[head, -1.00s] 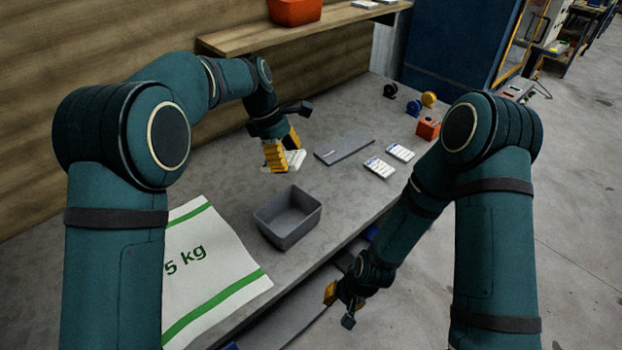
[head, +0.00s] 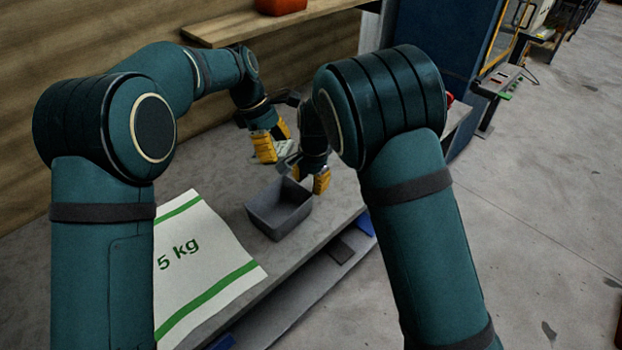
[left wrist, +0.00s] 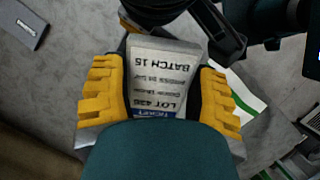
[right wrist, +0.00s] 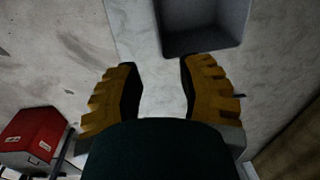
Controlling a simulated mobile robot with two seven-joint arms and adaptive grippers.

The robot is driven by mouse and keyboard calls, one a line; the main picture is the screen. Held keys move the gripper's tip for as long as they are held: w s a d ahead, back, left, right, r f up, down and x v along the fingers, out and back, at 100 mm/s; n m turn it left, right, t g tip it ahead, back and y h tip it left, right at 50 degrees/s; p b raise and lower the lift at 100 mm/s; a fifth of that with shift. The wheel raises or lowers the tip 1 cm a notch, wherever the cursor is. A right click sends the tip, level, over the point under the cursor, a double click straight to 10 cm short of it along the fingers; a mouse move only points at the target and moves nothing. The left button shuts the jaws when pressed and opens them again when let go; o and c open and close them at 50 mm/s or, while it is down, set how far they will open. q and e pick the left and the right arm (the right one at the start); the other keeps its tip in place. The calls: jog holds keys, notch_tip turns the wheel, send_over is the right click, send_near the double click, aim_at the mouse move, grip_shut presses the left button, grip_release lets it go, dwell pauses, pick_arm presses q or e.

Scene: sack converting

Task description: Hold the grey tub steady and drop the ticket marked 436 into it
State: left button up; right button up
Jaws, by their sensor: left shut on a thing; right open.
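The grey tub (head: 262,222) stands on the bench, open and empty as far as I can see; its wall also shows in the right wrist view (right wrist: 207,42). My left gripper (head: 277,145) is shut on a white ticket (left wrist: 160,72), held above the bench beyond the tub. Its upside-down print shows "BATCH 15" and a lot number that looks like 436. My right gripper (head: 312,180) is at the tub's far right side. In the right wrist view it is open (right wrist: 160,75), with nothing between its fingers and the tub just ahead.
A white sack (head: 200,265) with green stripes lies left of the tub. A wooden shelf (head: 270,30) carrying an orange-red bin (head: 281,5) runs along the wall. A dark grey slab (left wrist: 22,22) shows in the left wrist view. My right arm hides much of the bench's right part.

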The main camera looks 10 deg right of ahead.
aim_at(307, 216)
jog(key=f, duration=1.1)
jog(key=shift+w+a+f, duration=0.15)
jog(key=shift+w+a, duration=0.15)
jog(key=shift+w, duration=0.1)
grip_shut()
jog(key=shift+s, duration=0.1)
dwell(0.5)
